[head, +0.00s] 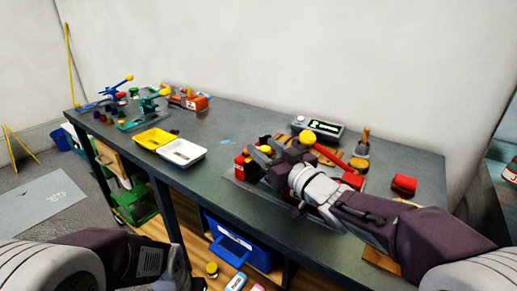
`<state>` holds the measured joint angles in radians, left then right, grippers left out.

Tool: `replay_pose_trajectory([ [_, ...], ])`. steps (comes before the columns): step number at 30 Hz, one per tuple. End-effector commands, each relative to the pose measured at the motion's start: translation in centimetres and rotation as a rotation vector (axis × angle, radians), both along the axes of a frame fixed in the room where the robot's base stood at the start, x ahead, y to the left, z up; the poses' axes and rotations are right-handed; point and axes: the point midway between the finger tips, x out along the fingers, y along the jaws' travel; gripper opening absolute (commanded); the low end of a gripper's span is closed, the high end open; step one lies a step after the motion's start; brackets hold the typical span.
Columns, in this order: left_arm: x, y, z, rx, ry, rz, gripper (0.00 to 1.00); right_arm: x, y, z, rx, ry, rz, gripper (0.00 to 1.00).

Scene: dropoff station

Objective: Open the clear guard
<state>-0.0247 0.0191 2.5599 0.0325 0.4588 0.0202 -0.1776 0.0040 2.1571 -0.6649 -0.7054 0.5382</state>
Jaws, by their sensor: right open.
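I cannot make out a clear guard in the head view. A device with red parts (243,164) and a red lever with a yellow knob (307,138) stands on the right half of the bench. My right gripper (260,156) is open over this device, close to its red left part. My right arm hides much of the device, and I cannot tell whether the fingers touch it. My left arm is low at the left, and its gripper (178,272) is dark and partly cut off, away from the bench top.
The dark bench (235,125) also holds a yellow tray (152,138), a white tray (183,152), a grey display box (318,128) and a red cylinder (404,185). Green and blue clamps stand at the far left. A blue crate (240,247) sits below. The bench middle is mostly clear.

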Motion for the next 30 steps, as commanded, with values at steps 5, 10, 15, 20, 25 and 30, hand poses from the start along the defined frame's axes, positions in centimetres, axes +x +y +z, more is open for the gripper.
replay_pose_trajectory([
  [5, 0.0, 0.0, -0.7, 0.0, 0.0, 0.0, 0.0, 2.2, 1.5, -0.1, 0.0, 0.0, 0.0, 0.47],
  [10, 0.0, 0.0, -0.7, 0.0, 0.0, 0.0, 0.0, 2.7, 1.8, 0.0, 0.0, 0.0, -0.001, 0.47],
  [15, 0.0, 0.0, -0.7, 0.0, 0.0, 0.0, 0.0, 2.7, 1.8, 0.0, 0.0, 0.0, -0.001, 0.44],
  [20, 0.0, 0.0, -0.7, 0.0, 0.0, 0.0, 0.0, 2.7, 1.8, 0.0, 0.0, 0.0, -0.001, 0.0],
  [25, 0.0, 0.0, -0.7, 0.0, 0.0, 0.0, 0.0, 2.7, 1.8, 0.0, 0.0, 0.0, -0.001, 0.0],
  [30, 0.0, 0.0, -0.7, 0.0, 0.0, 0.0, 0.0, 2.7, 1.8, 0.0, 0.0, 0.0, -0.001, 0.0],
])
